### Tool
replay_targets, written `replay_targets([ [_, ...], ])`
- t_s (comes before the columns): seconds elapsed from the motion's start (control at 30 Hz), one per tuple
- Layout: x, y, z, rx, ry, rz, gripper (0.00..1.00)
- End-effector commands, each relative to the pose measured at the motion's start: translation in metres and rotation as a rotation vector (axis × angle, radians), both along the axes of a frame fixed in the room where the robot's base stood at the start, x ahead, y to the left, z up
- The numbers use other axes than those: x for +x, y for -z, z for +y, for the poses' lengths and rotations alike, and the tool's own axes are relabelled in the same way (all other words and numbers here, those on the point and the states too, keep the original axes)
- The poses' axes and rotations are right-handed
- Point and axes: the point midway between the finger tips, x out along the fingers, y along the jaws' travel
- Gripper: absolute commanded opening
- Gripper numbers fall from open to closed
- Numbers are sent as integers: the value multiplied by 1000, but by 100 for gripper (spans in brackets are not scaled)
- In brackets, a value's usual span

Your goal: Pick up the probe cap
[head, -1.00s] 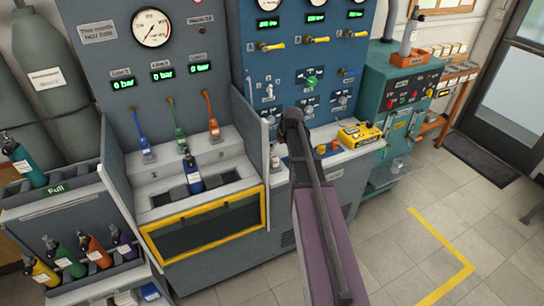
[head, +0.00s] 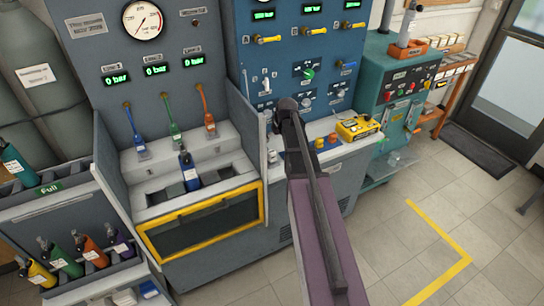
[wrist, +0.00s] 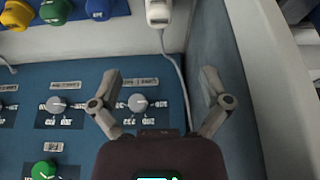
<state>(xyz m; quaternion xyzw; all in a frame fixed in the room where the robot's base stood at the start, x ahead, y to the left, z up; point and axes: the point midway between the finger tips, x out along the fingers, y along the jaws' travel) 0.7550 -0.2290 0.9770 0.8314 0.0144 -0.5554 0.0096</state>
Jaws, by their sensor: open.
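I cannot tell for sure which piece is the probe cap. In the wrist view a white handheld piece (wrist: 158,12) with a cable stands at the top edge, beyond my fingertips, partly cut off. Beside it on the ledge are blue (wrist: 99,8), green (wrist: 55,11) and yellow (wrist: 18,15) round caps. My gripper (wrist: 160,76) is open and empty over the blue panel, its fingers apart and touching none of these. In the head view my arm's dark end covers part of the blue panel (head: 285,65) and ledge; its fingertips do not show clearly.
Grey knobs (wrist: 138,102) and a green knob (wrist: 43,170) stick out of the panel. A grey side wall (wrist: 215,40) is close on the right in the wrist view. In the head view a yellow box (head: 358,129) sits on the ledge; open floor (head: 400,250) lies right.

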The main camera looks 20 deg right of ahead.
Motion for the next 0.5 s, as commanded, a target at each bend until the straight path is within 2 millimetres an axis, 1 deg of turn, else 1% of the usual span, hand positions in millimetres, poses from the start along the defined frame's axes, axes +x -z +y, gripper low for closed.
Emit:
replay_targets([
  [0.03, 2, 6, 0, 0, 0, 0, 97],
  [0.5, 16, 41, 0, 0, 0, 0, 97],
])
